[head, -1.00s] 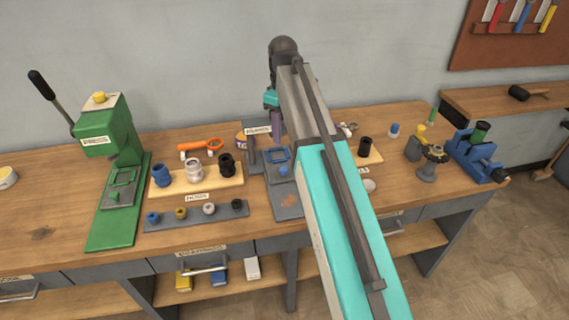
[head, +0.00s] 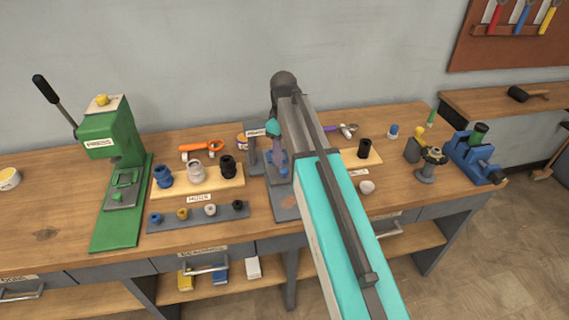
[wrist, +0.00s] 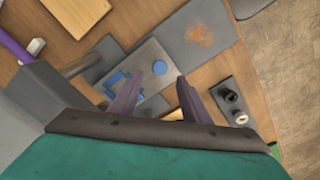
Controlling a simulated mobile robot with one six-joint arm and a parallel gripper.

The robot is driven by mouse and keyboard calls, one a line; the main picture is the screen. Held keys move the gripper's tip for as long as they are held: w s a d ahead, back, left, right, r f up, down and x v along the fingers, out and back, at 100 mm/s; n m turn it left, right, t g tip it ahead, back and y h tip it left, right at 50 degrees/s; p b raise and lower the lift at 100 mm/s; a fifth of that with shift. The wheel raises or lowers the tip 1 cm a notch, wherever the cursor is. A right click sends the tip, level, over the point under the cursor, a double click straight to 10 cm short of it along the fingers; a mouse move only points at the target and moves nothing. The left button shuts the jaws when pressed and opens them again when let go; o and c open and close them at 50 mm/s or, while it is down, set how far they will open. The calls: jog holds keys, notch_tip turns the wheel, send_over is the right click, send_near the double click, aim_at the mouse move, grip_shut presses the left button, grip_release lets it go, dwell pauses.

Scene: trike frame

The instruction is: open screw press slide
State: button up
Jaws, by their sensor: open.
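The grey screw press (head: 253,150) stands mid-bench, partly hidden behind my arm in the head view. In the wrist view its light grey plate (wrist: 152,56) carries a round blue knob (wrist: 159,67) and a blue frame-like part (wrist: 117,84). Another blue piece shows lower, partly behind a finger. My gripper (wrist: 160,80) is open, with its two purple fingers spread on either side of the knob in the picture. Nothing is held. I cannot tell whether the fingers touch the slide. The head view shows the gripper low over the press, largely covered by my arm.
A green press (head: 112,145) stands to the left. A wooden board (head: 180,187) with several cylinders and a grey strip (head: 168,222) with small rings lie between. A blue vise (head: 476,157) is at the right. The bench's front left is clear.

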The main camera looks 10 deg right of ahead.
aim_at(284, 169)
jog(key=shift+f+p, duration=0.65)
jog(key=shift+f, duration=2.15)
jog(key=shift+c, duration=0.3)
grip_shut()
